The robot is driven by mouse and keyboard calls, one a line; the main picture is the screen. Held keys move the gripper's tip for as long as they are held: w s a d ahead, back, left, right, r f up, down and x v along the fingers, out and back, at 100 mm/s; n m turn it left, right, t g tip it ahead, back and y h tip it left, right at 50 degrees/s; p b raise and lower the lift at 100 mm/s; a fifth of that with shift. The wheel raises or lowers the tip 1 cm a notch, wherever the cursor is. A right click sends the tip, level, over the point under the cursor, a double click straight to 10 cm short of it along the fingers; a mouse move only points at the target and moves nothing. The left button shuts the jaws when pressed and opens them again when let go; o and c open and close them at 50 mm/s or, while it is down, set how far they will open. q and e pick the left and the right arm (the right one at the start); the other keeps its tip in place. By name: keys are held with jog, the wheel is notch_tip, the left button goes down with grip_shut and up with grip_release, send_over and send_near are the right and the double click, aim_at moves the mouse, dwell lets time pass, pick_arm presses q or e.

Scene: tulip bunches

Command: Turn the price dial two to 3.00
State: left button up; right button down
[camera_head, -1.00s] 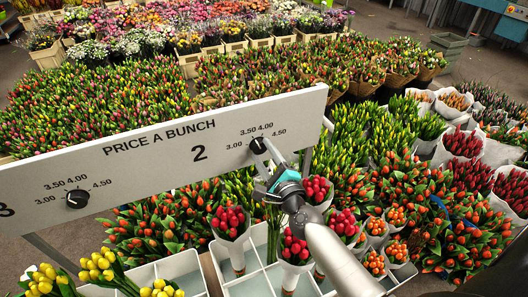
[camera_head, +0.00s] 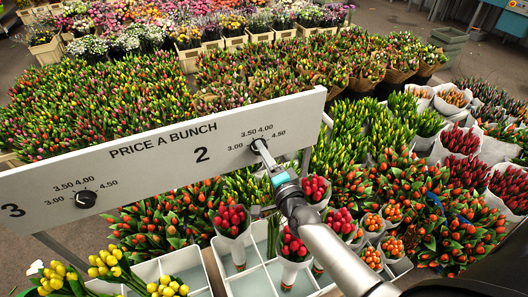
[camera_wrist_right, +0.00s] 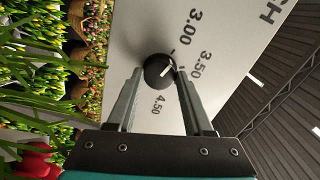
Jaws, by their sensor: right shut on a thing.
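Price dial two is a black round knob (camera_head: 257,145) on the white price board (camera_head: 120,180), beside the number 2. My right gripper (camera_head: 262,153) reaches it from the front and below. In the right wrist view the knob (camera_wrist_right: 157,70) sits between the two grey fingertips, and the gripper (camera_wrist_right: 159,80) is shut on it. The knob's white pointer mark points roughly toward 3.50. The 3.00 and 4.50 labels are visible there; 4.00 is hidden, apparently behind a finger. My left gripper is not in view.
Another black dial (camera_head: 86,199) is on the board's left, near the number 3. Wrapped red tulips (camera_head: 232,222) and a white divided crate (camera_head: 250,284) are below the board near my right arm. Dense tulip bunches (camera_head: 90,105) fill the space behind it.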

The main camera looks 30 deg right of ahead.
jog(key=shift+n, duration=0.7)
jog(key=shift+c, duration=1.4)
grip_release()
jog(key=s, duration=1.5)
jog(key=shift+s+a+p, duration=0.15)
jog(key=shift+a+p, duration=0.25)
jog(key=shift+p, duration=0.05)
